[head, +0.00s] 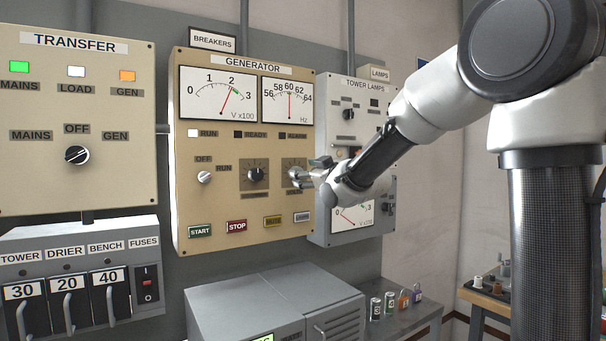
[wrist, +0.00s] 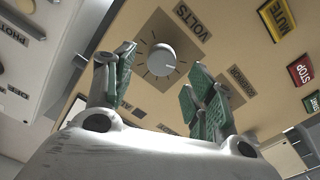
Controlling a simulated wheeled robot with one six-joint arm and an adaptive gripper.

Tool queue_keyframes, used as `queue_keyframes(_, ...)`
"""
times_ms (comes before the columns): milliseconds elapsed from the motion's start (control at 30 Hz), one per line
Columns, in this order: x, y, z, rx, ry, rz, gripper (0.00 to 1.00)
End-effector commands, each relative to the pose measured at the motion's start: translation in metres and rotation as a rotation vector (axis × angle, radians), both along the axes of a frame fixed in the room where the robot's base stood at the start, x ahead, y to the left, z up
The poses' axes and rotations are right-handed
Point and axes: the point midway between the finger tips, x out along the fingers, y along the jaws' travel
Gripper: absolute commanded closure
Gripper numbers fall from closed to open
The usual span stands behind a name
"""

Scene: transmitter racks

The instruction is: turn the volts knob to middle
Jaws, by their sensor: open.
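The volts knob (wrist: 162,60) is a round grey knob on a brown square with tick marks. The VOLTS label (wrist: 187,22) shows upside down beside it in the wrist view. My gripper (wrist: 163,78) is open, with its green-padded fingers apart to either side below the knob and nothing between them. In the head view my gripper (head: 311,172) is at the lower right of the GENERATOR panel (head: 222,150), in front of the volts knob (head: 296,173) and partly hiding it. Contact and the exact knob setting cannot be told.
A dark knob (head: 255,175) is left of the volts knob. The START (head: 200,230), STOP (head: 237,226) and MUTE (head: 272,222) buttons are below. The volts meter (head: 220,95) needle is a little above 2. A grey cabinet (head: 250,303) stands below the panel.

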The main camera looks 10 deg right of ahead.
Motion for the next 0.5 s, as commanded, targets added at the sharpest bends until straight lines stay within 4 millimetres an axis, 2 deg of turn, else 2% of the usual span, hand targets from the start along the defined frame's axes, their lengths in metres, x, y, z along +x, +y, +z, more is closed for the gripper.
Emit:
queue_keyframes(100, 0.017, 0.006, -0.001, -0.001, 0.001, 0.000, 0.45)
queue_keyframes(200, 0.027, 0.008, -0.001, -0.002, 0.001, -0.001, 0.45)
queue_keyframes(500, 0.031, 0.010, 0.000, -0.001, 0.002, -0.001, 0.45)
